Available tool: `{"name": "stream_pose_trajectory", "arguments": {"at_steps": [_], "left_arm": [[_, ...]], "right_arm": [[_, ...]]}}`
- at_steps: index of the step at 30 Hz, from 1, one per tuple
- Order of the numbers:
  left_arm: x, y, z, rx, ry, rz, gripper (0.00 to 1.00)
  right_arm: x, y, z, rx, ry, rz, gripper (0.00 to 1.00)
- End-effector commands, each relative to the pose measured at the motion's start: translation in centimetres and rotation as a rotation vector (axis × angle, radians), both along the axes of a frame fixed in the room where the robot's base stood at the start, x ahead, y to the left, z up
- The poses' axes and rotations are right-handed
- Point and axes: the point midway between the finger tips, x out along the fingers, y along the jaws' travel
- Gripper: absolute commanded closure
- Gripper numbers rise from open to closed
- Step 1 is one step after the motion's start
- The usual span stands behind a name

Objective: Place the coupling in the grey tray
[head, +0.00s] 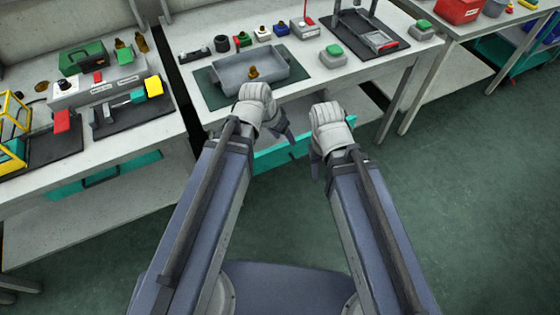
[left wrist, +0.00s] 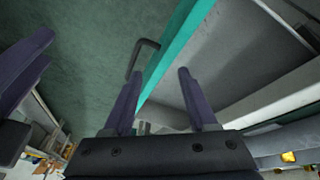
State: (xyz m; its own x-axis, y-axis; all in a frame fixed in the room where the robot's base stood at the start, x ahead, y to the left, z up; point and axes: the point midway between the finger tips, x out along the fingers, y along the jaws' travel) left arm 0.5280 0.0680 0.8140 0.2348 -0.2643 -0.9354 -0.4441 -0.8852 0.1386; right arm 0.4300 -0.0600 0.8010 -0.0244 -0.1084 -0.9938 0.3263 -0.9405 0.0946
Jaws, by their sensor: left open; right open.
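The grey tray (head: 222,83) lies on a dark green mat on the middle bench. A small brass-coloured piece (head: 253,73), which looks like the coupling, stands inside the tray near its front wall. My left gripper (head: 284,133) is in front of the bench edge, below and to the right of the tray, apart from it. The left wrist view shows its two fingers (left wrist: 160,85) spread with nothing between them. My right gripper (head: 317,165) hangs over the floor to the right of the left one, open, with nothing visible in it.
A row of small parts (head: 262,34) stands behind the tray. A green-topped box (head: 333,56) is to its right, and a black stand (head: 372,38) further right. The left bench holds a green case (head: 82,57). Teal drawers (head: 278,155) sit under the bench. The floor at right is clear.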

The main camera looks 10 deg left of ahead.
Motion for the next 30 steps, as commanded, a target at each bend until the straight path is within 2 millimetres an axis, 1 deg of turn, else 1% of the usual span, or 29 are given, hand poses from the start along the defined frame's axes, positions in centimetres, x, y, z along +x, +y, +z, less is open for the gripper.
{"name": "stream_pose_trajectory", "arguments": {"at_steps": [1,3,6,9,13,23,26,29,30], "left_arm": [[-2.4,-1.0,-0.6,0.060,0.069,-0.002,0.42],[-4.9,-1.3,-1.2,0.145,0.145,0.021,0.42],[-7.5,-1.3,-1.4,0.250,0.217,0.060,0.42],[-9.0,-1.1,-1.4,0.324,0.254,0.095,0.42],[-9.8,-0.8,-1.3,0.368,0.272,0.118,0.42],[-9.8,-0.8,-1.5,0.369,0.275,0.121,0.42],[-9.8,-0.8,-2.3,0.368,0.274,0.121,0.42],[-9.8,-0.8,-3.9,0.368,0.274,0.121,0.42],[-9.8,-0.8,-4.7,0.368,0.274,0.121,0.42]], "right_arm": [[0.0,0.0,0.0,0.000,0.000,0.000,0.50],[0.0,0.0,0.0,0.000,0.000,0.000,0.50],[0.0,0.0,0.0,0.000,0.000,0.000,0.50],[0.0,0.0,0.0,0.000,0.000,0.000,0.50],[0.0,0.0,0.0,0.000,0.000,0.000,0.50],[0.0,0.0,-0.2,0.000,0.000,0.000,0.50],[0.0,0.0,-1.0,0.000,0.000,0.000,0.50],[0.0,0.0,-2.6,0.000,0.000,0.000,0.50],[0.0,0.0,-3.5,0.000,0.000,0.000,0.50]]}}
